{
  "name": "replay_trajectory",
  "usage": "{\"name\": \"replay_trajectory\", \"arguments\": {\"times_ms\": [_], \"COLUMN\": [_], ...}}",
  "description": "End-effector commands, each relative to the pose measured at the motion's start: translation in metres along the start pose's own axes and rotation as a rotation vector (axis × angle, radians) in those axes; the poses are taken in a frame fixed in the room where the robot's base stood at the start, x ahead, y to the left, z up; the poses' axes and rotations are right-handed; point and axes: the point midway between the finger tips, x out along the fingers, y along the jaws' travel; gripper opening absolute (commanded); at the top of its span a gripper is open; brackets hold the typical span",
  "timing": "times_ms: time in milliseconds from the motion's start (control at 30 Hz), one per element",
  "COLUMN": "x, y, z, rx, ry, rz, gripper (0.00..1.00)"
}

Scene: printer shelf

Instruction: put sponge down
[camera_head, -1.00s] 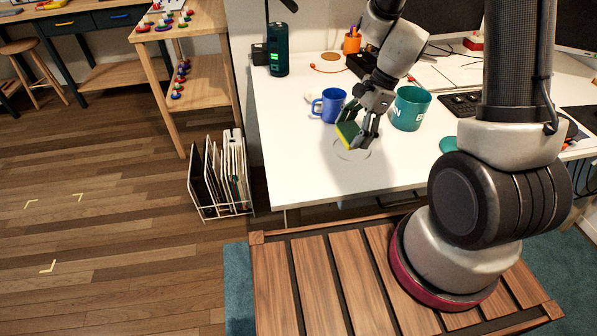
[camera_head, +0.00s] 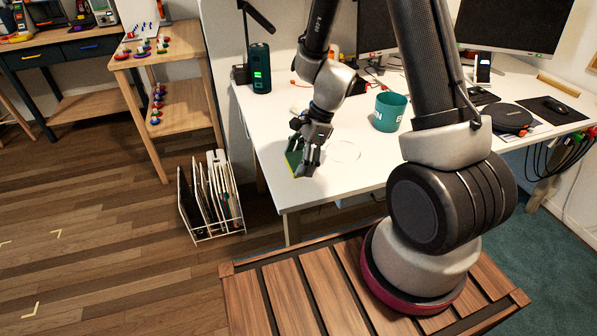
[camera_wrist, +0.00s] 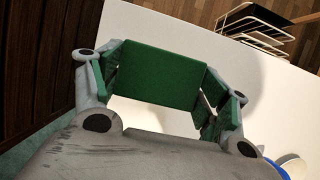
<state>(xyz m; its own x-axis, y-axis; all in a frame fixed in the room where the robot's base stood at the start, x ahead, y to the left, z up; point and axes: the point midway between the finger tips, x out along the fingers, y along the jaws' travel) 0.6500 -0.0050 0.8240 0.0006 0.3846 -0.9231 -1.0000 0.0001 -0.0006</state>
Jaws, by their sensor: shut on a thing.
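A green sponge with a yellow layer (camera_head: 292,163) is held in my gripper (camera_head: 304,166) near the front left part of the white desk (camera_head: 270,130). It is tilted in the head view, and I cannot tell whether its lower edge touches the desk. In the wrist view the sponge's green face (camera_wrist: 160,75) spans between the two fingers, which are shut on it. The desk's white surface lies beyond it.
A faint ring outline (camera_head: 344,151) lies right of my gripper. A teal mug (camera_head: 390,112) stands farther back. A dark cylinder with a green light (camera_head: 260,68) stands at the back left. A wire file rack (camera_head: 212,200) is on the floor beside the desk.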

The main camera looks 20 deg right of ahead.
Motion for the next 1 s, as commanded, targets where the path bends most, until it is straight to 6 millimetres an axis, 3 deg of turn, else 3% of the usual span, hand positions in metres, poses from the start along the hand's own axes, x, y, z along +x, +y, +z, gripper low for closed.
{"name": "replay_trajectory", "arguments": {"times_ms": [233, 667, 700, 800, 1000], "x": [0.034, 0.041, 0.040, 0.040, 0.040], "y": [0.001, 0.000, 0.000, 0.000, 0.000], "z": [-0.015, -0.017, -0.017, -0.017, -0.017], "rx": [0.003, 0.000, 0.000, 0.000, 0.000], "ry": [0.000, 0.000, 0.000, 0.000, 0.000], "rz": [0.002, 0.001, 0.000, 0.000, 0.000], "gripper": [0.37, 0.37, 0.82, 0.96, 0.96]}}
